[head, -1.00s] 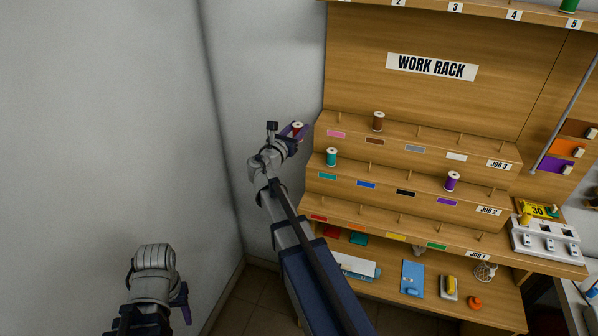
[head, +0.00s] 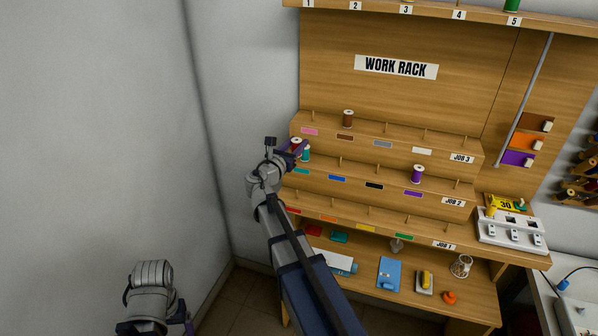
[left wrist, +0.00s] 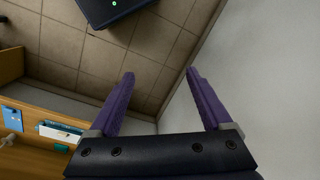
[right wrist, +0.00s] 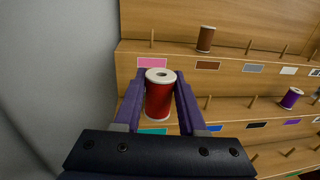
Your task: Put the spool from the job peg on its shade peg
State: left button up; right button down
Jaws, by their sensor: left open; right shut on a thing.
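My right gripper (right wrist: 159,85) is shut on a red spool (right wrist: 158,97) with a pale top, held upright between its purple fingers. In the head view this gripper (head: 296,150) is at the left end of the work rack, close to the teal spool (head: 305,155) on the middle tier. The teal spool is hidden in the right wrist view. A red shade label (head: 292,210) is at the left end of the lowest tier. Job labels, such as JOB 1 (head: 444,245), are at the tiers' right ends. My left gripper (left wrist: 160,75) is open and empty, away from the rack.
A brown spool (head: 348,119) stands on the top tier and a purple spool (head: 417,174) on the middle tier. Bare pegs stand along the tiers. A grey wall (head: 240,90) is close on the left. A white device (head: 512,233) is right of the tiers.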

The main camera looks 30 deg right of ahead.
pick_arm(q)
jog(key=shift+o, duration=1.1)
notch_tip(320, 180, down, 8)
jog(key=b, duration=0.7)
jog(key=shift+f, duration=0.25)
pick_arm(e)
jog(key=shift+m+g+h, duration=0.4)
jog(key=shift+g, duration=0.1)
notch_tip(320, 180, down, 8)
jog(key=shift+s+f, duration=0.15)
jog(key=shift+f, duration=0.1)
pick_arm(q)
jog(key=shift+r, duration=0.2)
pick_arm(e)
jog(key=shift+r, duration=0.2)
pick_arm(q)
jog(key=shift+f, duration=0.15)
pick_arm(e)
jog(key=shift+f, duration=0.1)
pick_arm(q)
jog(key=shift+f+b, duration=2.5)
jog(key=shift+b, duration=0.1)
pick_arm(e)
jog(key=shift+f, duration=2.5)
pick_arm(q)
jog(key=shift+f+b, duration=2.3)
pick_arm(e)
jog(key=shift+f, duration=2.3)
grip_release()
